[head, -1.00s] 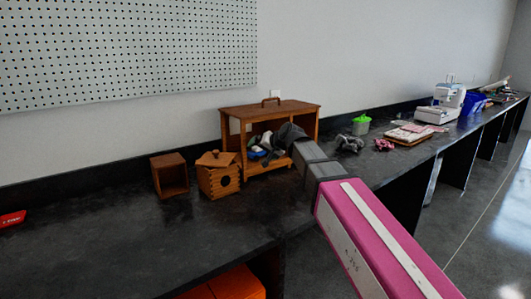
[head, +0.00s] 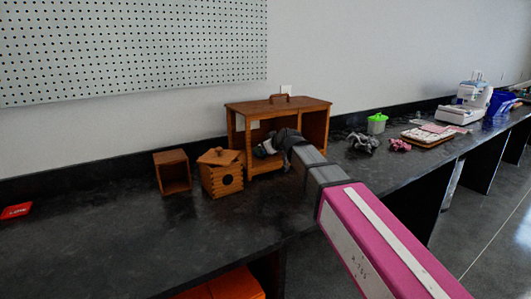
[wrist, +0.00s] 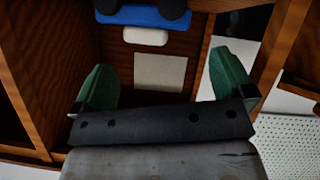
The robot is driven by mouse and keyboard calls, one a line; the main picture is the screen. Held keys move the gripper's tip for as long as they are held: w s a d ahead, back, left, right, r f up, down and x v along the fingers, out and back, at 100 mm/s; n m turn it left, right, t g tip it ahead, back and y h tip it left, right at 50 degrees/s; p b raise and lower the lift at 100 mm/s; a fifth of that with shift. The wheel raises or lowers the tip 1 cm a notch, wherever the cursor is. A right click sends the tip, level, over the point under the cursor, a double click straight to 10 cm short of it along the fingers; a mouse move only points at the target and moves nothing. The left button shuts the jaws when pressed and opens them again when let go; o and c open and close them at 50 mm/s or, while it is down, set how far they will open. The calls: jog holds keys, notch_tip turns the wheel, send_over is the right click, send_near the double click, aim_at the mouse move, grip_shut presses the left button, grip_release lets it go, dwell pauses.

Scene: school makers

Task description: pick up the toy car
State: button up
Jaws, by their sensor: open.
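The toy car (wrist: 145,14) appears to be the blue body with dark round wheels at the top edge of the wrist view, partly cut off. It lies in a wooden cabinet. My gripper (wrist: 162,80) is open, its two green fingers spread with nothing between them, and the car is beyond the fingertips. In the head view my gripper (head: 270,146) is at the open front of the wooden cabinet (head: 277,105), and the car is hidden there behind my gripper.
A white block (wrist: 146,37) lies beside the car, with a pale square patch nearer my fingers. Cabinet walls stand close on both sides.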

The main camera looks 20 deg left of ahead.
jog(key=shift+x, duration=3.1)
jog(key=shift+d+r, duration=0.1)
jog(key=c, duration=0.7)
jog(key=shift+o, duration=0.2)
jog(key=shift+r, duration=0.15)
